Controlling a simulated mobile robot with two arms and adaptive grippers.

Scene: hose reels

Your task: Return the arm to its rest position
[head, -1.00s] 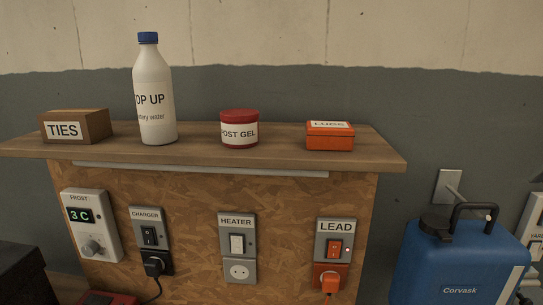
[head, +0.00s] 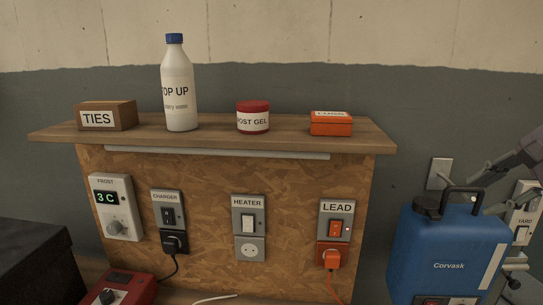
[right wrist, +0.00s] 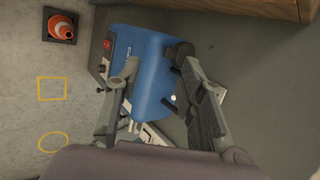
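My right gripper (head: 480,196) comes in from the right edge of the head view, beside the handle of the blue Corvask machine (head: 447,258). In the right wrist view my right gripper (right wrist: 162,64) has its two fingers spread apart with nothing held between them. The blue machine (right wrist: 148,60) lies beyond the fingers, and the fingers hide parts of it. I cannot tell from these views how far the fingers are from the handle. My left gripper is out of view.
A wooden shelf (head: 230,143) holds a box, bottle, red tub and orange tin. Below it are switches and sockets, with an orange plug (head: 331,259) in the LEAD socket. A red device (head: 120,288) sits at lower left. An orange-and-white cone (right wrist: 62,27) stands on the floor.

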